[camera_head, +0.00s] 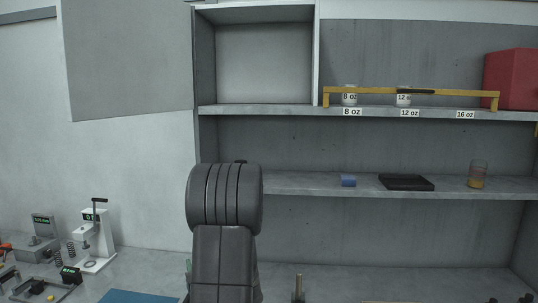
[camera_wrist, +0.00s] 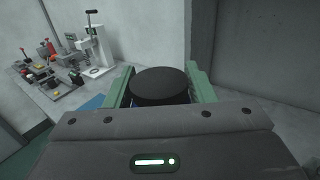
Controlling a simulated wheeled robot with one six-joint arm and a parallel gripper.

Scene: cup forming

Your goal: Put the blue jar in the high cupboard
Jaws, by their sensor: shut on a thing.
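In the wrist view my gripper (camera_wrist: 160,73) has its two green fingers on either side of a round jar with a wide black lid (camera_wrist: 160,86). It is shut on this jar. Only a thin bluish strip shows under the lid; the rest of the body is hidden by my gripper. The high cupboard (camera_head: 264,62) is the empty square compartment at the upper left of the shelving in the head view. Its grey door (camera_head: 128,55) is swung open to the left. My arm stands below the cupboard and hides my gripper and the jar in the head view.
The middle shelf (camera_head: 290,183) holds a blue block (camera_head: 348,181), a black tray (camera_head: 406,182) and a glass with amber contents (camera_head: 478,174). Above are a yellow rail (camera_head: 365,90), small white cups and a red box (camera_head: 512,80). A white press (camera_head: 95,238) stands at lower left.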

